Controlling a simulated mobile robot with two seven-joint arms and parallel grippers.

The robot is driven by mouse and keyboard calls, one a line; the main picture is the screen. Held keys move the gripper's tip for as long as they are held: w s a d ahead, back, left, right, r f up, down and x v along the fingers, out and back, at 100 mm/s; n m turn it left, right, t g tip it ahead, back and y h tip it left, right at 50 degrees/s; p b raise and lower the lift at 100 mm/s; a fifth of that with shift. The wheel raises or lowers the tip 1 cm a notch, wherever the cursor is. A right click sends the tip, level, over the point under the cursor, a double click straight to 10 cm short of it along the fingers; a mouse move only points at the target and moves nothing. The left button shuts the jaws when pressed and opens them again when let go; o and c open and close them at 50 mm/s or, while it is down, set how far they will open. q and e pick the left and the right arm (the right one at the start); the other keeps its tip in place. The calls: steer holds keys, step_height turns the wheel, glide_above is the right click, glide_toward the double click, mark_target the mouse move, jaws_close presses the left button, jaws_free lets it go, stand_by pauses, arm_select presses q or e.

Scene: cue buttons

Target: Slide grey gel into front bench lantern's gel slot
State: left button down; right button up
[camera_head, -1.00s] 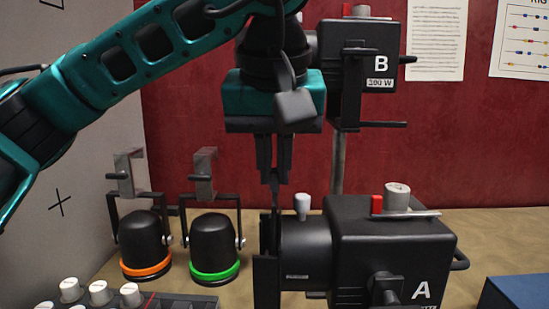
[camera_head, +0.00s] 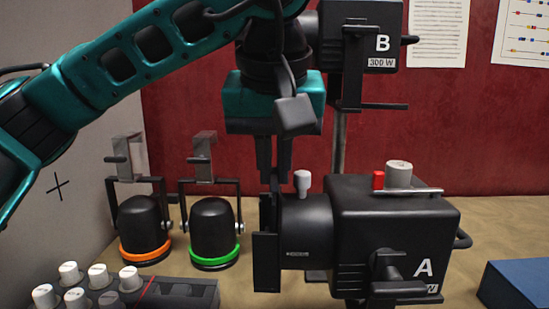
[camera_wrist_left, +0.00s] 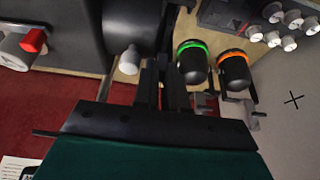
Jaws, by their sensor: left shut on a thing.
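The front bench lantern (camera_head: 395,225) is black, marked A, and lies with its barrel to the left. My left gripper (camera_head: 274,178) points down just above the barrel's front end and is shut on the thin dark upper edge of the gel (camera_head: 275,184). The gel's lower part is hidden at the lantern's upright front holder (camera_head: 267,262), and its grey colour does not show. I cannot tell how deep it sits in the slot. In the left wrist view the gripper (camera_wrist_left: 163,66) is beside the lantern's white knob (camera_wrist_left: 129,60). My right gripper is not in view.
Lantern B (camera_head: 358,45) stands behind on a pole. Two small black lamps, with an orange ring (camera_head: 146,250) and a green ring (camera_head: 215,256), stand left of the holder. A knob panel (camera_head: 180,293) is at front left and a blue box (camera_head: 520,285) at front right.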

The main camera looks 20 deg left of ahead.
arm_select(q)
steer(key=shift+f+b, duration=0.4)
steer(key=shift+f, duration=0.3)
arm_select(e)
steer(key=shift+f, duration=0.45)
arm_select(q)
steer(key=shift+f, duration=0.1)
steer(key=c, duration=1.1)
jaws_free()
steer(key=shift+v, duration=0.8)
steer(key=p+v, duration=0.3)
steer(key=v, duration=0.8)
steer(key=shift+r, duration=0.2)
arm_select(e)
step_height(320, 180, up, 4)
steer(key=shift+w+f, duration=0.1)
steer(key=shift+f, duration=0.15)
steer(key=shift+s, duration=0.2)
